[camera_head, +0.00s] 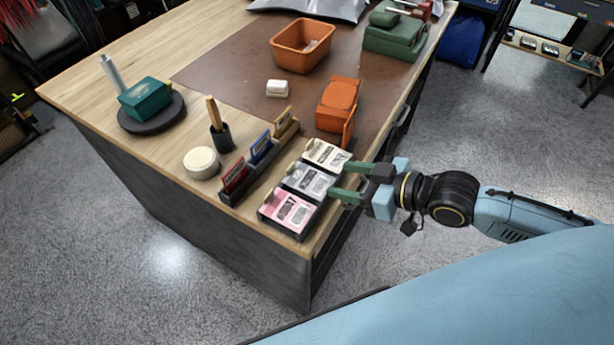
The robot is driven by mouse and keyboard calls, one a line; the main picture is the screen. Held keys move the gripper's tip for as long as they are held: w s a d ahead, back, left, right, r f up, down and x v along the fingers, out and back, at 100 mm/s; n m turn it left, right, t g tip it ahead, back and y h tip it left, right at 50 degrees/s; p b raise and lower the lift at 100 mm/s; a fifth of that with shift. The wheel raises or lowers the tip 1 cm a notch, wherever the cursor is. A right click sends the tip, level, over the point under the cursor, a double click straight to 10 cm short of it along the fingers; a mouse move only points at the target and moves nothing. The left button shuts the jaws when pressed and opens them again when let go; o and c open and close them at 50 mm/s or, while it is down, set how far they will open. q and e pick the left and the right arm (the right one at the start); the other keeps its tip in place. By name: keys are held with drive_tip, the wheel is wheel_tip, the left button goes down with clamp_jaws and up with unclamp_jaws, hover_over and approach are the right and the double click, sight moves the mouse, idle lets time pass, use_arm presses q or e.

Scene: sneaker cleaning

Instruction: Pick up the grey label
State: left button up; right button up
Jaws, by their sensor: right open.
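The grey label (309,181) lies in the middle slot of a dark label holder at the table's near right corner. A cream label (327,155) is in the slot behind it and a pink label (290,211) in the slot in front. My right gripper (338,181) comes in from the right with its green fingers spread apart. Its fingertips are at the right edge of the holder, beside the grey label, with nothing held between them. I cannot tell whether they touch the holder. My left gripper is not in view.
Left of the labels stands a dark rack (257,160) with several upright cards. Nearby are a brush cup (220,138), a round white tin (201,162) and an orange box (337,104). An orange bin (302,45) stands farther back. The table's right edge runs under my gripper.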

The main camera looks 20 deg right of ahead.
sight(291, 167)
drive_tip(key=x, duration=0.9)
drive_tip(key=r+x, duration=0.1)
drive_tip(key=x, duration=0.3)
drive_tip(key=shift+w+f+b, duration=0.15)
drive_tip(key=shift+w+b, duration=0.2)
drive_tip(key=shift+w, duration=0.1)
drive_tip(key=c, duration=1)
